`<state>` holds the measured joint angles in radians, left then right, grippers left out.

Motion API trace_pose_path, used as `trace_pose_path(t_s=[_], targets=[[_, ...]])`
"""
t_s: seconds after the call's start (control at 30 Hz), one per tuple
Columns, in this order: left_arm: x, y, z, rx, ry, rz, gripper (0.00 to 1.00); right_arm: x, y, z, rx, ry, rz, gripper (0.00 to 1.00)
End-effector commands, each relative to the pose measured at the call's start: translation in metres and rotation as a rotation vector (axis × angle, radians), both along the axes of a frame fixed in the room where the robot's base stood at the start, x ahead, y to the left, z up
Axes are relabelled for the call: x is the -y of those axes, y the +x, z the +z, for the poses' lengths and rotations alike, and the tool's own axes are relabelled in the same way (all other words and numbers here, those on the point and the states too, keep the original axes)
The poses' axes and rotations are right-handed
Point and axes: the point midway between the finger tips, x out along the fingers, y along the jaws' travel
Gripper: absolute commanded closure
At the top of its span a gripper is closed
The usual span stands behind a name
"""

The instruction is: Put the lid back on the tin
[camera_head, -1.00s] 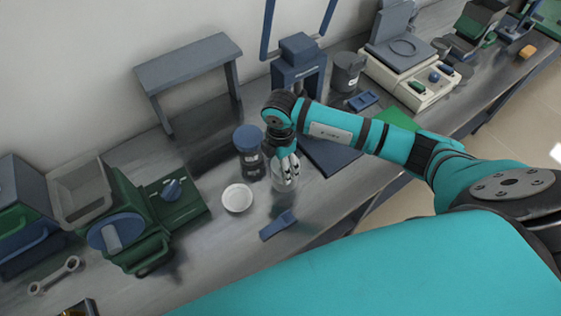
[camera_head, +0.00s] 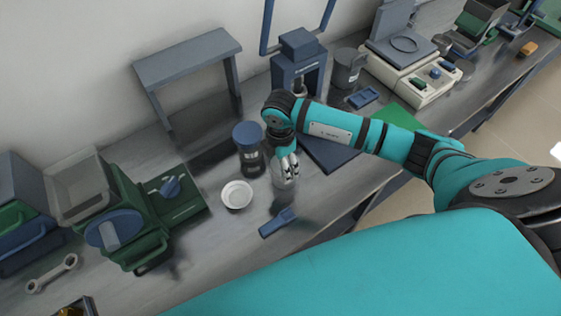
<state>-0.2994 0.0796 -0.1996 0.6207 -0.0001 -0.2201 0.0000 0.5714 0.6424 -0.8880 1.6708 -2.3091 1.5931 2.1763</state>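My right gripper (camera_head: 286,167) comes in from the right and points down over a small pale, silvery round vessel (camera_head: 286,182), perhaps the tin. Its fingers are at the vessel's top and partly hide it. I cannot tell whether they are closed on it. A white shallow round piece (camera_head: 237,195), a dish or an upturned lid, lies on the bench just left of the vessel, apart from it. A dark jar with a blue cap (camera_head: 248,147) stands upright behind them. My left gripper is not in view.
A blue block-like tool (camera_head: 278,222) lies in front of the vessel. A green device with a blue knob (camera_head: 145,220) stands at left, with a wrench (camera_head: 53,273) nearby. A dark flat plate (camera_head: 330,152) is right of the gripper. A cream scale (camera_head: 410,75) stands farther back.

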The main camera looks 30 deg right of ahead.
Motion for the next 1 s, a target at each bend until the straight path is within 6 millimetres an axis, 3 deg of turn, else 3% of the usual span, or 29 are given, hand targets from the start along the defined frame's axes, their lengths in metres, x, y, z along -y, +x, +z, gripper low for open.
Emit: trace_pose_path(t_s=[1.0], targets=[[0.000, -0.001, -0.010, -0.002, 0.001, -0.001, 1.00, 0.000, 0.000, -0.014, 0.000, 0.000, 0.000, 0.60]])
